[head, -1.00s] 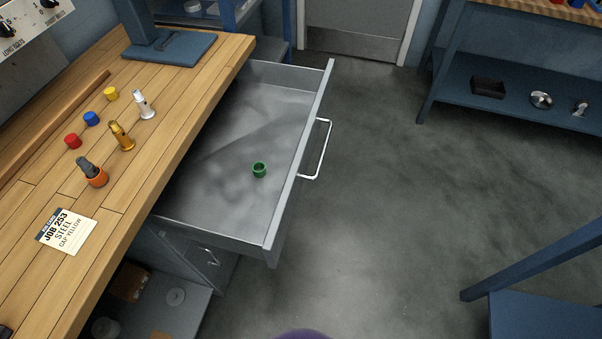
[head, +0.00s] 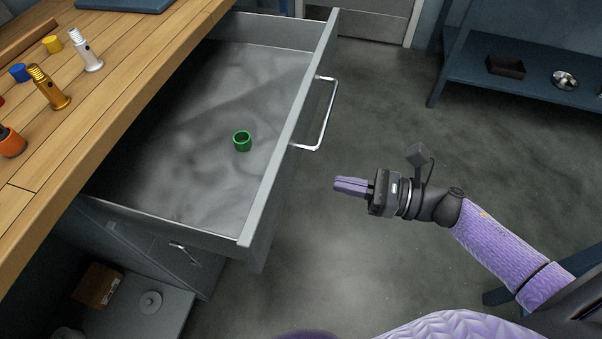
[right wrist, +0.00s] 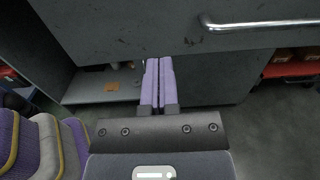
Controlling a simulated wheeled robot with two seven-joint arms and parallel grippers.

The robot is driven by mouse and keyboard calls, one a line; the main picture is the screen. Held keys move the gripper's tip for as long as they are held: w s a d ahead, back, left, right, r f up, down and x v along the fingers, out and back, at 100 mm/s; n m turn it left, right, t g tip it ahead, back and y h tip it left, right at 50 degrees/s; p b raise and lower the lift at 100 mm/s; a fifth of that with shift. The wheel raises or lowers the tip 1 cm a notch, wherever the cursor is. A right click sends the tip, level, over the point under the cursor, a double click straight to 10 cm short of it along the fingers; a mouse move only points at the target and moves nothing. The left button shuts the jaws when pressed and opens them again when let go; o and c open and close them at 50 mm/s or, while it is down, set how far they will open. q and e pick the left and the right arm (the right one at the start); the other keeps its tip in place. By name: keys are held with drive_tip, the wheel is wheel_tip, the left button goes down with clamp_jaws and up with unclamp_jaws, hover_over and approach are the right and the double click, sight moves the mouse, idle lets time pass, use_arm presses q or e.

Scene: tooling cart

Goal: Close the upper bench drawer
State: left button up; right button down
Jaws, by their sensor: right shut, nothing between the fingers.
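The upper bench drawer (head: 292,130) stands pulled out from under the wooden bench top, its grey inside in full view. Its silver bar handle (head: 328,115) is on the front face. A green ring-shaped cap (head: 242,141) lies inside on the drawer floor. My right gripper (head: 338,185) is shut and empty, in front of the drawer face with a gap, nearer to me than the handle. In the right wrist view the shut fingers (right wrist: 158,62) point toward the drawer front (right wrist: 130,35), with the handle (right wrist: 260,23) at upper right. My left gripper is not in view.
The bench top (head: 130,95) holds metal fittings and coloured caps at left. A lower drawer with a small handle (head: 185,254) is below. A shelf (head: 165,312) sits under the bench. A blue rack (head: 480,75) stands at far right. Open floor lies between.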

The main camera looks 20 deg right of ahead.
sight(288, 172)
drive_tip(key=x, duration=0.6)
drive_tip(key=shift+w+a+b, duration=0.2)
drive_tip(key=shift+b, duration=0.15)
drive_tip(key=shift+w+a, duration=0.3)
drive_tip(key=shift+a, duration=0.15)
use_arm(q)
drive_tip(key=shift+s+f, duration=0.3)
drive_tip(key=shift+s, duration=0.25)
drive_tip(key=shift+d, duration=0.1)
use_arm(e)
drive_tip(key=shift+a, duration=0.1)
